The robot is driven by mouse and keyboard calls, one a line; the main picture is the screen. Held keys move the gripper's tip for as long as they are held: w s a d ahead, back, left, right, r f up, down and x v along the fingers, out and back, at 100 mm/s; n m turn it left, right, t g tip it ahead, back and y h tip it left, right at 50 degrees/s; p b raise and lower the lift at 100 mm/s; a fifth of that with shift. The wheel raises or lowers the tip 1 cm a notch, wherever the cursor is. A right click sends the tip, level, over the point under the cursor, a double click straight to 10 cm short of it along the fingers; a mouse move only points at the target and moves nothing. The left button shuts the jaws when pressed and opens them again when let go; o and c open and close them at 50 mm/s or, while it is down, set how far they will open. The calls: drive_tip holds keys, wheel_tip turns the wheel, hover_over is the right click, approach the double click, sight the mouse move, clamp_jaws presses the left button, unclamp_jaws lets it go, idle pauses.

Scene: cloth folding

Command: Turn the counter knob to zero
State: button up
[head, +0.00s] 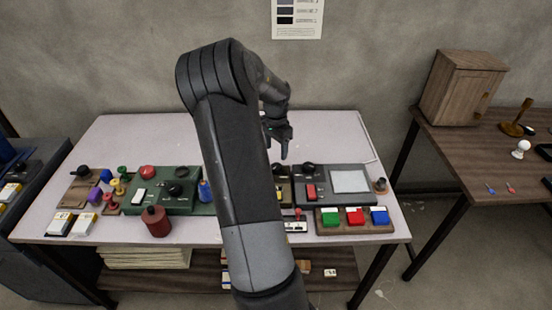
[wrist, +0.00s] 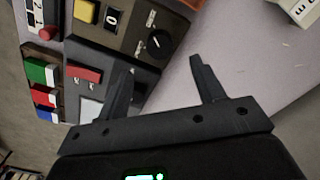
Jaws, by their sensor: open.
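The counter (wrist: 128,30) is a dark olive box with a yellow button, a small display and a round black knob (wrist: 158,43) with pale marks beside it. Its display (wrist: 112,17) appears to show a 0. My gripper (wrist: 160,85) is open and empty, with its fingers apart and the knob beyond the gap between them, not visibly touched. In the head view, my gripper (head: 281,143) hangs over the back of the table above the counter (head: 284,190), which is partly hidden by my arm.
A grey box with a red button and pale panel (head: 349,181) stands right of the counter. Green, red and blue blocks (head: 354,216) sit in front. A green panel (head: 163,190), a red canister (head: 156,221) and small objects fill the left. The tabletop's back strip (head: 150,128) is clear.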

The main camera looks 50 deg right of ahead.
drive_tip(key=shift+r, duration=1.6)
drive_tip(key=s+a+r+n+t, duration=0.1)
drive_tip(key=a+r+n, duration=0.2)
drive_tip(key=a+r, duration=0.35)
drive_tip(key=a+r+n+t, duration=0.1)
drive_tip(key=a+r+n, duration=0.15)
drive_tip(key=a, duration=0.65)
drive_tip(key=s+a+r+n+t, duration=0.1)
drive_tip(key=a+r+n, duration=0.2)
drive_tip(key=a+r, duration=0.3)
drive_tip(key=s+a+r+n+t, duration=0.1)
drive_tip(key=s+a+n, duration=0.4)
drive_tip(key=a, duration=0.5)
drive_tip(key=s+a+r+n+t, duration=0.1)
drive_tip(key=s+a+n, duration=0.4)
drive_tip(key=s+a, duration=0.4)
drive_tip(key=shift+s+a+r+t, duration=0.3)
drive_tip(key=shift+s+a, duration=0.1)
drive_tip(key=shift+s, duration=0.35)
drive_tip(key=shift+c, duration=0.4)
